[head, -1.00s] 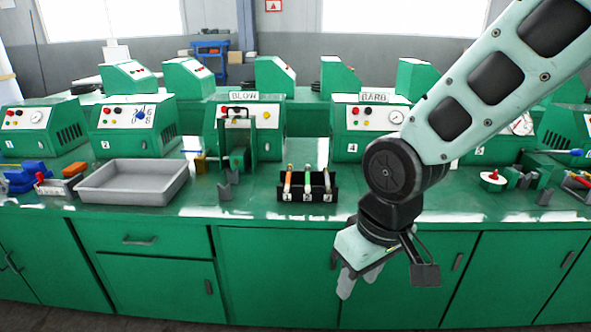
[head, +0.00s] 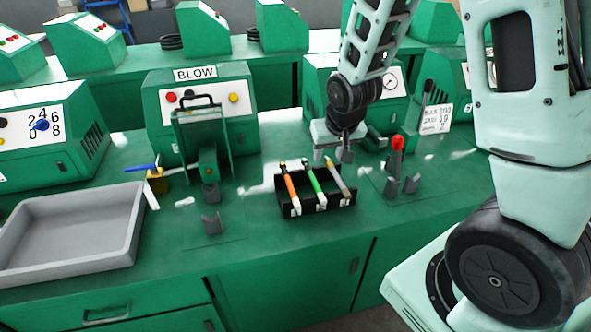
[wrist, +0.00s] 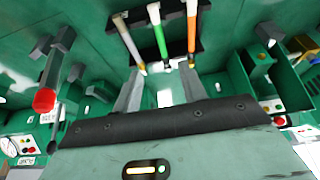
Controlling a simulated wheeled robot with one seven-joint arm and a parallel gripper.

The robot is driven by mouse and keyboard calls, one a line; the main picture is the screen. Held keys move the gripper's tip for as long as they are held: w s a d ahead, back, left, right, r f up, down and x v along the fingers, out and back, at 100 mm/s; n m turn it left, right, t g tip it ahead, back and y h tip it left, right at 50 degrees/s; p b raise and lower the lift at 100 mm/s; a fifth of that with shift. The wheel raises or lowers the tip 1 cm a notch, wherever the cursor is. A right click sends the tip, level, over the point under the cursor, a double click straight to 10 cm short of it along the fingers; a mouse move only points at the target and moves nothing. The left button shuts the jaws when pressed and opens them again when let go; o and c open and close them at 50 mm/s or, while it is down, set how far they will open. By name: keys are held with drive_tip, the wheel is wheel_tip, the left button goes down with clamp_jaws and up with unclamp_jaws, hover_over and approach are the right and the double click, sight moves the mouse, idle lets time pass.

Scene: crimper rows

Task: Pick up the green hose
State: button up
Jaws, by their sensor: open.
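The green hose (head: 314,181) lies in the middle slot of a black rack (head: 334,203) on the green bench. An orange hose (head: 291,188) lies left of it and a grey one (head: 341,181) right of it. In the wrist view the green hose (wrist: 158,35) shows beyond the fingertips, roughly between them sideways, with the orange hose (wrist: 191,32) to its right. My gripper (head: 332,156) is open and empty, pointing down above the rack's far end. The wrist view also shows my gripper (wrist: 162,84) with its fingers apart. I cannot tell its exact height over the hose.
A red-topped tool (head: 397,150) stands in a holder right of the rack. The BLOW machine (head: 201,120) and a small press with upright plates stand left behind it. A grey tray (head: 75,235) lies far left. Bench in front of the rack is clear.

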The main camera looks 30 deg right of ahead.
drive_tip(key=p, duration=0.2)
approach(315, 181)
wheel_tip(315, 181, down, 3)
drive_tip(key=shift+w+f, duration=0.1)
drive_tip(key=shift+f, duration=0.1)
drive_tip(key=shift+w+p+x, duration=0.2)
drive_tip(key=shift+p+x, duration=0.45)
drive_tip(key=shift+x, duration=0.7)
drive_tip(key=shift+w+p+x, duration=0.25)
drive_tip(key=shift+p+x, duration=0.35)
drive_tip(key=shift+x, duration=0.7)
drive_tip(key=shift+d+r, duration=0.15)
clamp_jaws()
